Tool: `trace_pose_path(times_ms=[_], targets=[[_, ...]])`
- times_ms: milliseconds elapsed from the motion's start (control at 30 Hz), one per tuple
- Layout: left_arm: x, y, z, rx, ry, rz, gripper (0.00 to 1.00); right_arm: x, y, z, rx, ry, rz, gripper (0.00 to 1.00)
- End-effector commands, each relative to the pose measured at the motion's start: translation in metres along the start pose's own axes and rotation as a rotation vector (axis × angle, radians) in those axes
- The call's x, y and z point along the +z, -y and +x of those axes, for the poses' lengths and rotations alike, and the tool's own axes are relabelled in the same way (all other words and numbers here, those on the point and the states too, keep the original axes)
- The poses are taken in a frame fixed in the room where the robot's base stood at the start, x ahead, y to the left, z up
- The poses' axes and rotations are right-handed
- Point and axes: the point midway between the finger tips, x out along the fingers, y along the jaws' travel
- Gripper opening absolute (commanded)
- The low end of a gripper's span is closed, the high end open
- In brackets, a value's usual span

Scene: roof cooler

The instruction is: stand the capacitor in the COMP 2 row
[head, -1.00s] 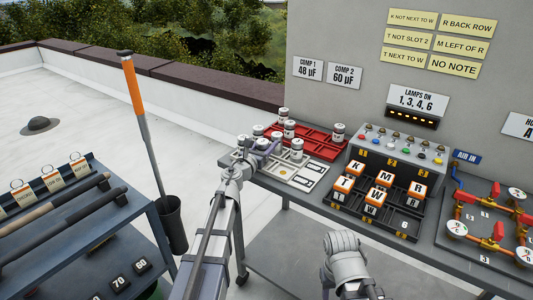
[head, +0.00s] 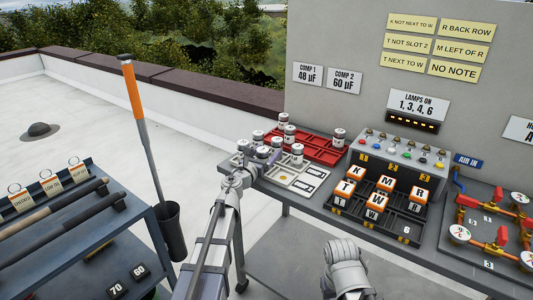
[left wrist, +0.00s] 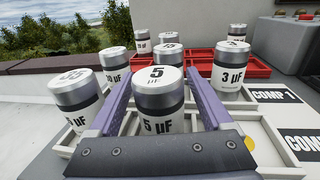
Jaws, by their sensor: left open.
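Several white-topped silver capacitors stand on a white tray (head: 318,170) and a red tray (head: 322,157). My left gripper (head: 269,155) is over the white tray. In the left wrist view its two purple fingers (left wrist: 160,100) are open, one on each side of a capacitor marked 5 µF (left wrist: 158,88), with no clear grip on it. A capacitor marked 35 (left wrist: 77,97) stands to its left and one marked 3 µF (left wrist: 230,66) to its right, behind. The COMP 1 label (left wrist: 276,96) and COMP 2 label (left wrist: 300,139) lie at the row ends.
More capacitors (left wrist: 170,54) stand close behind the fingers. Wall signs read COMP 1 48 µF (head: 307,74) and COMP 2 60 µF (head: 344,80). A lettered-block rack (head: 375,215) and piping (head: 490,225) fill the bench's right. A tool cart (head: 70,220) stands left.

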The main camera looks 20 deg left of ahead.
Motion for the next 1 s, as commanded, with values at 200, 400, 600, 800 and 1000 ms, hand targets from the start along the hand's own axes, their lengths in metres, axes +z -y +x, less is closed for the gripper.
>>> trace_pose_path(times_ms=[200, 400, 600, 800, 1000], targets=[[0.003, 0.001, -0.021, 0.001, 0.000, 0.000, 0.83, 0.000, 0.000, -0.003, 0.000, 0.000, 0.000, 0.50], [0.003, 0.002, -0.065, 0.002, 0.000, 0.000, 0.83, 0.000, 0.000, -0.003, 0.000, 0.000, 0.000, 0.50], [0.003, 0.001, -0.099, 0.002, 0.000, 0.000, 0.83, 0.000, 0.000, -0.003, 0.000, 0.000, 0.000, 0.50], [0.003, 0.000, -0.117, 0.000, 0.000, 0.000, 0.83, 0.000, 0.000, -0.003, 0.000, 0.000, 0.000, 0.50], [0.003, 0.000, -0.120, 0.000, 0.000, 0.000, 0.83, 0.000, 0.000, -0.003, 0.000, 0.000, 0.000, 0.50]])
